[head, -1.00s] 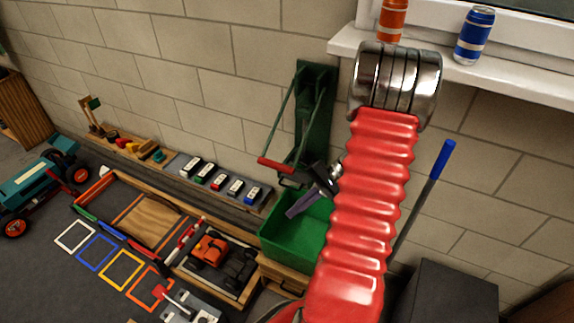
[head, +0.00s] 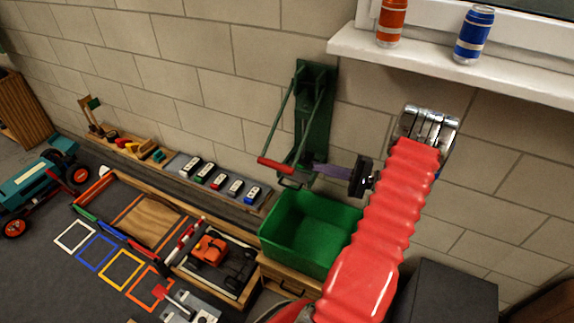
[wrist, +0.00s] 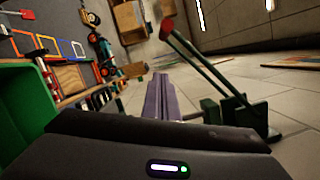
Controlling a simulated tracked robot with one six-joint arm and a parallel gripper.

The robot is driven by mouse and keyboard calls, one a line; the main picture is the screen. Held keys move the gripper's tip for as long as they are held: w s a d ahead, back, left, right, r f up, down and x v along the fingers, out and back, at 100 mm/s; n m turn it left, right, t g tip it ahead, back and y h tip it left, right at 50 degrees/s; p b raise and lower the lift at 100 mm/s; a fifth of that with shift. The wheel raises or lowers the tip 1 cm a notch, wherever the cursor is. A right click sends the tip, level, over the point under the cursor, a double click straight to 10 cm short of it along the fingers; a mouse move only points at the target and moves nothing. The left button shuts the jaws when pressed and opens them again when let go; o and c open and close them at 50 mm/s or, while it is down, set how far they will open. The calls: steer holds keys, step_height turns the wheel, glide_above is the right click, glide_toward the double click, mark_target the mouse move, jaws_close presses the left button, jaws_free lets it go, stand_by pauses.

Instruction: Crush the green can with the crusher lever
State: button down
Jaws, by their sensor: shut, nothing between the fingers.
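The green can crusher (head: 314,110) is fixed to the wall. Its lever slants down and out to a red handle (head: 276,165); the handle also shows in the wrist view (wrist: 167,27). My gripper (head: 314,168) is shut and empty, its purple fingers pointing left beside the crusher's lower end, right of the handle. In the wrist view the shut fingers (wrist: 159,80) lie left of the crusher's green lever arms (wrist: 210,72). The fingers seem apart from the handle. I cannot make out a green can in either view.
A green bin (head: 275,246) stands below the crusher on a wooden drawer unit. An orange can (head: 391,22) and a blue can (head: 474,35) stand on the white sill (head: 440,64). A black box (head: 452,293) is at lower right. Toy cars (head: 213,176) line a low ledge at left.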

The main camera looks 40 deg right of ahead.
steer(key=w+a+r, duration=0.2)
steer(key=w+a, duration=0.5)
steer(key=a, duration=0.2)
steer(key=shift+r, duration=0.3)
stand_by(0.5)
steer(key=shift+w, duration=0.1)
